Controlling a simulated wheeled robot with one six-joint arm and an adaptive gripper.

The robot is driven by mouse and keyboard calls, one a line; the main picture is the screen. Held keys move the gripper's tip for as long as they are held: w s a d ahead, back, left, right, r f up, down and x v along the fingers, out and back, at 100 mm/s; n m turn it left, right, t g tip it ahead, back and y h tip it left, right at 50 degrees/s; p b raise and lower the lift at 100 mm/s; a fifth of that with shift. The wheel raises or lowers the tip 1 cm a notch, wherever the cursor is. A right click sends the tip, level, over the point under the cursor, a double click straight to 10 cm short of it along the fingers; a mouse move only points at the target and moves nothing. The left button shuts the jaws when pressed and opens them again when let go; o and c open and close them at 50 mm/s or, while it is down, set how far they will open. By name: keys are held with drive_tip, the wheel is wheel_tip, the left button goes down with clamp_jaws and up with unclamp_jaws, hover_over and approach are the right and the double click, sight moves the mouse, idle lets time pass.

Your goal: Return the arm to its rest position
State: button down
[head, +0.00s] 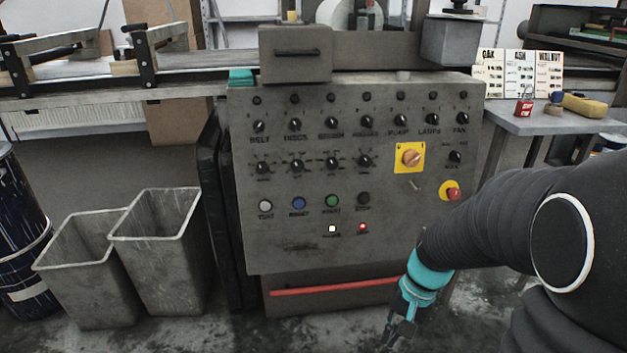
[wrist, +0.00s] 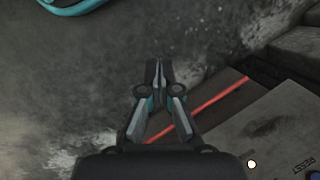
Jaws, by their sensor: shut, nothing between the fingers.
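My gripper (head: 393,332) hangs low at the bottom of the head view, in front of the lower part of the grey control panel (head: 310,225). My dark arm with a teal wrist reaches down to it from the right. In the wrist view my gripper (wrist: 158,68) points over the stained floor, its fingers together with nothing between them. The panel's lower corner (wrist: 270,135) and a red strip (wrist: 212,105) show beside it at the right. The gripper appears apart from the panel.
Two grey bins (head: 160,250) and a dark blue drum (head: 20,235) stand at the left. A side table (head: 545,122) with sample cards (head: 520,72) is at the right. The panel carries several knobs, a yellow-backed rotary switch (head: 410,157) and a red stop button (head: 452,194).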

drive_tip(key=s+r+n+t+h, duration=0.1)
drive_tip(key=s+r+n+t, duration=0.1)
drive_tip(key=r, duration=0.7)
drive_tip(key=s+r+n+t+h+p, duration=0.1)
drive_tip(key=s+r+n+t+h, duration=0.1)
drive_tip(key=s+r+t, duration=0.2)
drive_tip(key=s+r, duration=0.3)
drive_tip(key=r, duration=0.2)
drive_tip(key=shift+s+n+t, duration=0.15)
drive_tip(key=shift+n+t, duration=0.15)
drive_tip(key=shift+t, duration=0.1)
